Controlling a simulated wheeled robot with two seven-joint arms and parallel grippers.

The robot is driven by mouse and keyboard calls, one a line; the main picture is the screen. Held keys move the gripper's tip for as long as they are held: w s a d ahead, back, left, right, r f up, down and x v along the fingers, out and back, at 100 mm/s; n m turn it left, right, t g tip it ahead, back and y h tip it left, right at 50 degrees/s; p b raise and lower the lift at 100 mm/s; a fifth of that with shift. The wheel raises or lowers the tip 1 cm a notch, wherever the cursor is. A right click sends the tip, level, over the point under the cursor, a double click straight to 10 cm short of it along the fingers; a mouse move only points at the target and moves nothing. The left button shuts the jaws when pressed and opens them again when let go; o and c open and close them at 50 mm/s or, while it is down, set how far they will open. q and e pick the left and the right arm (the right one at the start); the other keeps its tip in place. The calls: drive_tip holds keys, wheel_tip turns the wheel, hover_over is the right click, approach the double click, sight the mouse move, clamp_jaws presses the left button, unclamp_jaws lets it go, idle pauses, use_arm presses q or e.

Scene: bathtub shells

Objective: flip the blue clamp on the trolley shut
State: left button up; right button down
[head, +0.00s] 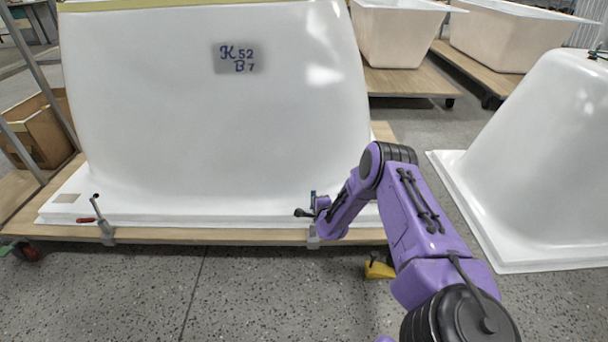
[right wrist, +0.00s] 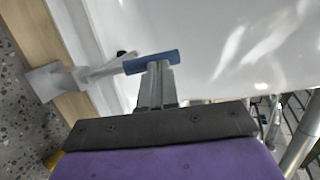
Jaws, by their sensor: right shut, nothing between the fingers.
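The blue clamp (head: 313,199) sits at the trolley's (head: 230,236) front edge, right of the middle, by the rim of the white tub shell (head: 200,120). Its blue handle stands up in the head view, with a black tip just to its left. In the right wrist view the blue handle (right wrist: 138,66) joins a grey metal arm and bracket (right wrist: 50,82) on the wood edge. My right gripper (right wrist: 158,66) is shut and empty, its fingertips at the blue handle; I cannot tell whether they touch. My arm partly hides the clamp's surroundings in the head view. My left gripper is out of view.
A second clamp with a red handle (head: 86,220) is at the trolley's left front. Another white shell (head: 540,150) stands at the right. A yellow object (head: 379,269) is on the floor beside my arm.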

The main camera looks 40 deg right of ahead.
drive_tip(key=shift+w+d, duration=0.25)
drive_tip(key=shift+w, duration=0.05)
drive_tip(key=shift+w+d+r, duration=0.1)
drive_tip(key=shift+w+r, duration=0.1)
drive_tip(key=shift+r, duration=0.1)
drive_tip(key=r+p+v, duration=0.2)
drive_tip(key=p+v, duration=0.4)
drive_tip(key=v, duration=0.8)
drive_tip(key=shift+w+d+p, duration=0.25)
drive_tip(key=shift+d+p, duration=0.1)
drive_tip(key=shift+d, duration=0.05)
